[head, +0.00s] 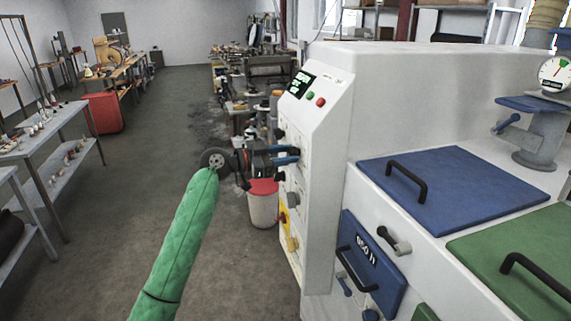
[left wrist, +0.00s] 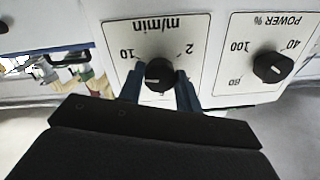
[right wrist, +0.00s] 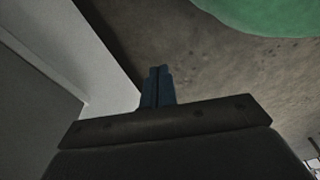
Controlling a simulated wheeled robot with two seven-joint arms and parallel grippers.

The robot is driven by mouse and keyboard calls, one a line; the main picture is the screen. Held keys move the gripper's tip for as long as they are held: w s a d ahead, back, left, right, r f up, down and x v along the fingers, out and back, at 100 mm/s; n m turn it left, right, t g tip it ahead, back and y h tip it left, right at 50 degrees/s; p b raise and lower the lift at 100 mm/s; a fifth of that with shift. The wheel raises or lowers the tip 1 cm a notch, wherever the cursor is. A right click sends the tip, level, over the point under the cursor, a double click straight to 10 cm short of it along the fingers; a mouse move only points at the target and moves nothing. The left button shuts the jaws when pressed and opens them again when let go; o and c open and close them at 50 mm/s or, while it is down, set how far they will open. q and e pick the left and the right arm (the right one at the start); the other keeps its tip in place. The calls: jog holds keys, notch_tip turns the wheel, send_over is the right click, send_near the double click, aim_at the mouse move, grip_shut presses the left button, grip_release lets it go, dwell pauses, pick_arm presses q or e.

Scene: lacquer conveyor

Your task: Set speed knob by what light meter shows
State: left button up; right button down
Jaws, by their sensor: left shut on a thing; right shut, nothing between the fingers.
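The speed knob (left wrist: 159,74) is black and round, on a white plate marked m/min with a 10 and a 2. My left gripper (left wrist: 158,90) has its blue fingers on either side of this knob, shut on it. In the head view my left gripper (head: 287,156) reaches the side of the white control panel (head: 325,110), and the knob is hidden there. A round white dial meter (head: 555,73) with a red and green mark stands at the right edge; its exact reading is too small to tell. My right gripper (right wrist: 158,88) is shut and empty.
A POWER % knob (left wrist: 273,67) sits beside the speed plate. The panel has a lit display (head: 301,82) with green text, plus green and red buttons. Blue (head: 455,188) and green (head: 530,250) lids with black handles cover the machine. A red-lidded bin (head: 263,205) stands beside it.

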pick_arm(q)
jog(key=n+b, duration=0.2)
jog(key=n, duration=0.2)
jog(key=shift+f+n, duration=0.1)
jog(key=shift+n, duration=1.1)
jog(key=n, duration=0.2)
jog(key=shift+r+n, duration=0.2)
jog(key=shift+n, duration=0.1)
pick_arm(e)
notch_tip(320, 180, up, 6)
jog(key=w+a, duration=0.3)
pick_arm(q)
jog(key=n, duration=0.3)
jog(key=shift+g, duration=0.3)
jog(key=shift+r+n, duration=0.1)
jog(key=shift+n, duration=0.6)
jog(key=shift+n+p, duration=0.4)
jog(key=shift+p, duration=0.05)
jog(key=n+p, duration=0.1)
jog(key=n, duration=0.2)
jog(key=shift+n+p, duration=0.35)
jog(key=shift+n, duration=0.55)
pick_arm(e)
jog(key=s+d+f, duration=0.3)
jog(key=f, duration=0.3)
jog(key=shift+s, duration=0.25)
jog(key=shift+d+f, duration=0.15)
jog(key=shift+d, duration=0.05)
